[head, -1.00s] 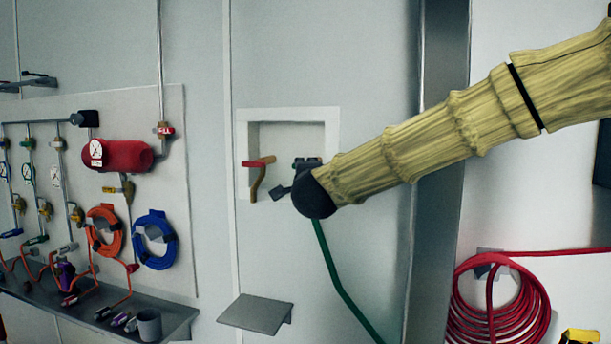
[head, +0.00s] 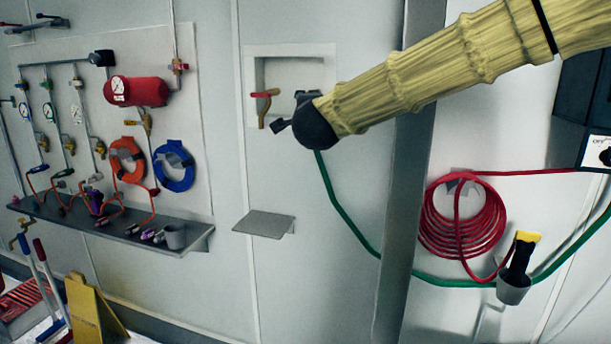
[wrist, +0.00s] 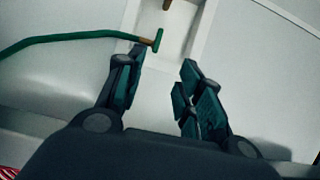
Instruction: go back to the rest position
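My gripper (wrist: 163,60) is open in the wrist view, its two dark green-black fingers apart with nothing visible between them. A green hose (wrist: 60,36) comes in from the left. Its end fitting (wrist: 158,40) shows just beyond the fingertips, at the pale recess frame (wrist: 187,48). In the head view my gripper (head: 298,112) is a small dark shape in front of the wall recess (head: 331,62), mostly hidden by my wrist and yellow-sleeved arm. The green hose (head: 345,212) hangs below it. A red-handled valve (head: 264,95) sits in the recess, left of the gripper.
A small grey shelf (head: 264,223) is below the recess. A gauge panel with a red tank (head: 136,92) and a long shelf (head: 190,243) is at left. A grey post (head: 408,170), a red hose coil (head: 462,218) and a cup (head: 513,291) are at right. A yellow floor sign (head: 93,312) stands lower left.

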